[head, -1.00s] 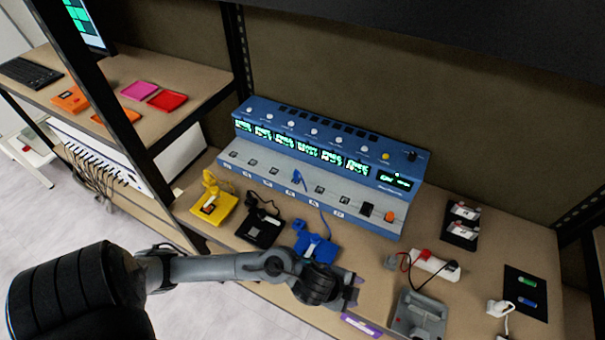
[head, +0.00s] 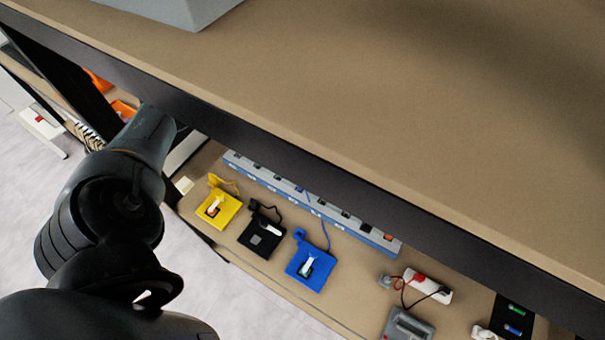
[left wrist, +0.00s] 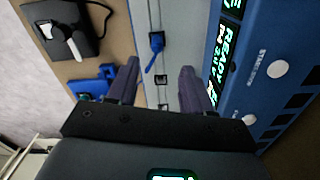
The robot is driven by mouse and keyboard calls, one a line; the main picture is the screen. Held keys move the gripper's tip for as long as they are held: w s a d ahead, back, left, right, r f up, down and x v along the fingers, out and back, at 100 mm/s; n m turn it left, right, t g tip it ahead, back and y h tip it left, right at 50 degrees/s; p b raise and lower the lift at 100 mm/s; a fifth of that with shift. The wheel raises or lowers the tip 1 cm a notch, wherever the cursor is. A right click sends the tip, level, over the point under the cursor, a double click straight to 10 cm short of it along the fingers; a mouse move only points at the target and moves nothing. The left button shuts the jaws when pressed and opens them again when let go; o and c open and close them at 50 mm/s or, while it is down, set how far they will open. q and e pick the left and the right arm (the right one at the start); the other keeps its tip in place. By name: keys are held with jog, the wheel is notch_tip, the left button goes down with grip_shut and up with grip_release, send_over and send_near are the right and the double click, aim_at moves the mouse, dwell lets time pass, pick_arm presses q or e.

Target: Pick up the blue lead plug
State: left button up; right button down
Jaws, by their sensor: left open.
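The blue lead plug (left wrist: 156,42) shows in the left wrist view on the grey socket strip of the blue console, with its thin blue lead beside it. My left gripper (left wrist: 159,68) is open and empty. Its two dark fingers point toward the plug, which appears between and beyond the tips; I see no contact. My right gripper is not in view.
The upper shelf (head: 330,110) covers much of the head view. Below it, yellow (head: 228,211) and black (head: 262,248) holders stand beside the blue one. A grey device (head: 408,326) and white power strip (head: 434,290) lie to the right.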

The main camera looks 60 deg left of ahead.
pick_arm(q)
jog(key=f, duration=0.3)
jog(key=f+b, duration=0.1)
jog(key=shift+s+d+f, duration=0.25)
jog(key=shift+f, duration=0.05)
jog(key=shift+w+a+f, duration=0.1)
jog(key=shift+f, duration=0.7)
jog(key=shift+f+b, duration=0.35)
jog(key=shift+f, duration=1.85)
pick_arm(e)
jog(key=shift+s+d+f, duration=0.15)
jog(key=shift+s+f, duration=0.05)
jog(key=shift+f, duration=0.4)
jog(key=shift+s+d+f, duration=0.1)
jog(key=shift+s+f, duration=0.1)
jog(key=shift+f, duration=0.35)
pick_arm(q)
grip_shut()
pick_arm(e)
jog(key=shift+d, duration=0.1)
